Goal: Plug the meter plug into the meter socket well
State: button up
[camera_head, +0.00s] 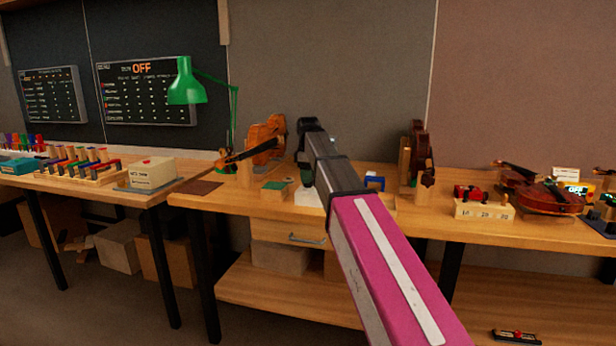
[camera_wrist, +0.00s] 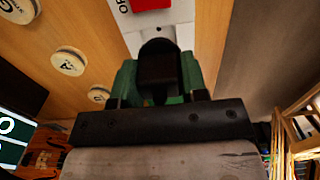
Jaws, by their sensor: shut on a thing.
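My gripper (camera_wrist: 158,98) shows in the wrist view, its dark crossbar across the lower middle. Just beyond the plug is a white surface (camera_wrist: 184,36) with a red switch (camera_wrist: 150,3) and part of the word OFF. I cannot tell whether the plug touches it. The meter socket well cannot be made out in either view.
Round lettered discs (camera_wrist: 68,61) lie left of the plug in the wrist view. In the head view, the bench (camera_head: 450,229) carries a green lamp (camera_head: 187,85), violins (camera_head: 545,197) and a small blue box (camera_head: 374,182). A white box (camera_head: 306,197) sits partly behind my arm.

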jog(key=shift+f, duration=1.3)
dwell(0.4)
jog(key=o, duration=1)
jog(key=shift+c, duration=0.2)
notch_tip(320, 180, up, 11)
jog(key=shift+f, duration=0.1)
dwell(0.3)
